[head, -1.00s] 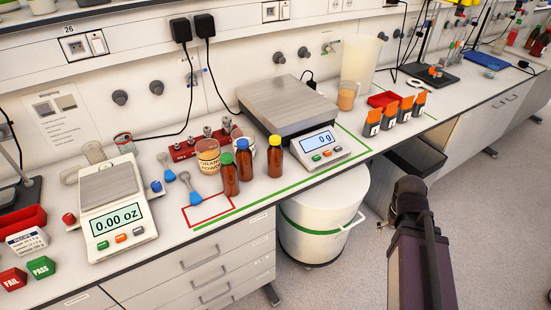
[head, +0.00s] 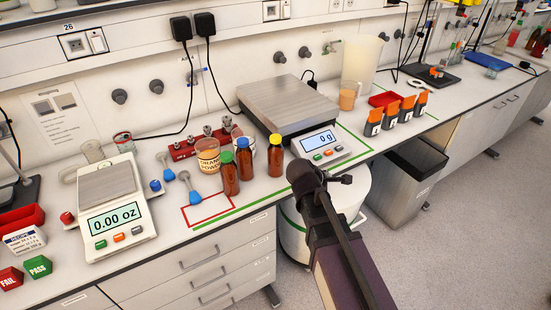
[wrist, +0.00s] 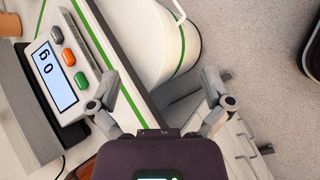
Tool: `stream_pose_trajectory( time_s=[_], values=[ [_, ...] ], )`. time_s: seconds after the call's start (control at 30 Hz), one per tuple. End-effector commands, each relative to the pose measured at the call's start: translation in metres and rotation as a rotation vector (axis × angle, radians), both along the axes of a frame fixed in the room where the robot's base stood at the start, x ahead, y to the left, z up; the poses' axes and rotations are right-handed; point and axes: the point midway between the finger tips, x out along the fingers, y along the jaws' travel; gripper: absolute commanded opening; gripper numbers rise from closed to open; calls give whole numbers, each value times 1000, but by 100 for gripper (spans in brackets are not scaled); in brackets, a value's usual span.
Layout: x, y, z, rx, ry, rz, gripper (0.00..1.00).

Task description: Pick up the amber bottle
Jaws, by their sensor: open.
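Three amber bottles stand upright on the bench in the head view: one with a green cap (head: 230,177), one with a blue cap (head: 244,163) and one with a yellow cap (head: 275,162). The frames do not show which is meant. My gripper (head: 303,172) is in front of the bench, just right of the yellow-capped bottle and apart from it; its fingers are hard to make out there. In the wrist view my gripper (wrist: 160,88) has its fingers spread and nothing between them. A reddish-brown patch shows at the lower left there; I cannot tell what it is.
A large scale (head: 323,140) stands behind and right of the bottles. A small scale (head: 118,222) is at left, and an orange powder jar (head: 208,157) and blue scoops (head: 195,198) are beside the bottles. A white drum (head: 350,195) stands under the bench edge.

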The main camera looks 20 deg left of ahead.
Motion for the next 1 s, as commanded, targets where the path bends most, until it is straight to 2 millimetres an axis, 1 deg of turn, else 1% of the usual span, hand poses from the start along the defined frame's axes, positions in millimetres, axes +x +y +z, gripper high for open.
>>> stream_pose_trajectory(
  time_s=[0.03,0.27,0.5,0.6,0.7,0.8,0.9,1.0],
  values=[
    [1,18,2,-46,-5,70,100],
    [-3,91,19,-286,-38,381,100],
    [-20,168,39,-552,-81,667,100],
    [-29,193,46,-646,-99,755,100],
    [-36,212,52,-718,-113,818,100],
    [-41,224,55,-765,-123,856,100],
    [-43,229,57,-788,-126,874,100],
    [-44,230,57,-794,-127,878,100]
  ],
)
